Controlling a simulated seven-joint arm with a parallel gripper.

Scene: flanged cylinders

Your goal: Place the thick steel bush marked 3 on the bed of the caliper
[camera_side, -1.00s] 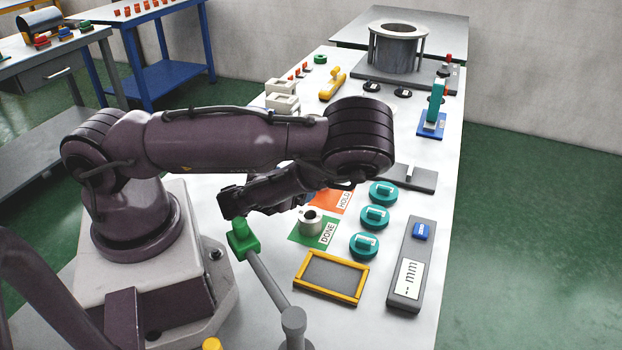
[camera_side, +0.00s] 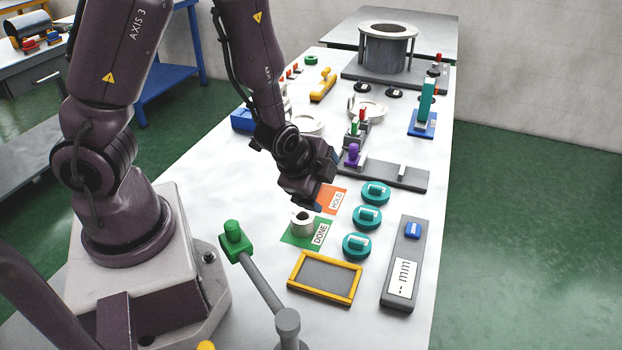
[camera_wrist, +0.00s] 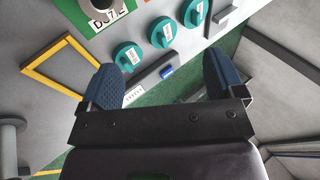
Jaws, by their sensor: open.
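The caliper, a long grey bar (camera_side: 406,248), lies at the right front of the table, with a blue slider (camera_side: 412,231) and a "-- mm" label. It also shows in the wrist view between the fingers. A pale steel flanged bush (camera_side: 301,226) with a dark bore stands upright on the green DONE mat (camera_side: 323,234). Three teal round pieces (camera_side: 367,217) with white labels stand in a row beside the mats; their marks are too small to read. I cannot tell which piece is marked 3. My gripper (camera_side: 313,198) is open and empty above the mats; its blue fingers (camera_wrist: 160,80) are wide apart.
An orange HOLD mat (camera_side: 334,200) lies behind the DONE mat. A yellow-framed tray (camera_side: 325,254) is in front. A grey fixture with a purple knob (camera_side: 352,155) stands behind. The table between tray and caliper is clear.

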